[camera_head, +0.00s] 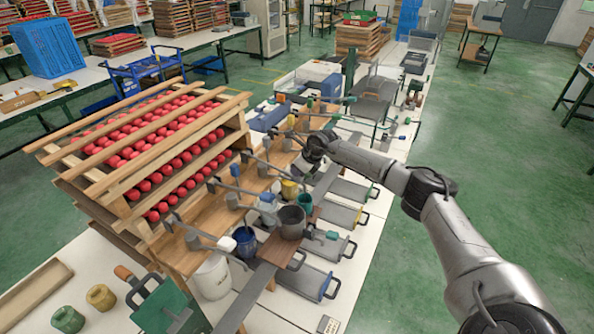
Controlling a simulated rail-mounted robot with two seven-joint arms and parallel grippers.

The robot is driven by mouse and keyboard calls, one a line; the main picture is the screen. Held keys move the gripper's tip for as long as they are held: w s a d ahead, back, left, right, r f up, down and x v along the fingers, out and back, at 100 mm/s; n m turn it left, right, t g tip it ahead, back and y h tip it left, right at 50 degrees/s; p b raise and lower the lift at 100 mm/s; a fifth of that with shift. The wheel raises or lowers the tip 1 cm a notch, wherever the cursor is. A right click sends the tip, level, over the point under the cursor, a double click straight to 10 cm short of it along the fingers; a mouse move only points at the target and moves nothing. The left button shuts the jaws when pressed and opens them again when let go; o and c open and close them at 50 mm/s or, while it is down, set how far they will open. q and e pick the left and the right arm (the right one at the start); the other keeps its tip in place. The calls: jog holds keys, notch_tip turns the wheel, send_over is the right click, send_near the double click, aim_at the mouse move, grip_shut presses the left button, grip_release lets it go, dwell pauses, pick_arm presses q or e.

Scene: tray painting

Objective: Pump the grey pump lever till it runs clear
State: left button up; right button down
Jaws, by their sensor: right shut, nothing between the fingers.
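My right arm reaches in from the lower right, and its gripper (304,163) is over the row of pump levers on the wooden stand. It is shut and empty, and its wrist partly hides its fingertips. Several pump levers stick out from the stand: one with a white grip (226,243) at the near end, one with a pale blue grip (267,197) behind it, and a dark-armed lever (268,164) closest to my gripper. I cannot tell for sure which one is the grey lever, or whether my gripper touches one. My left gripper is not in view.
A slatted wooden rack of red balls (160,150) stands left of the levers. A grey bucket (292,222), a dark blue pot (245,242) and a white bucket (212,277) stand below them. Grey trays (322,242) line the right side. Green floor is free further right.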

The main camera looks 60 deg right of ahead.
notch_tip(320, 180, up, 10)
jog(key=p, duration=0.6)
jog(key=shift+p, duration=0.3)
dwell(0.6)
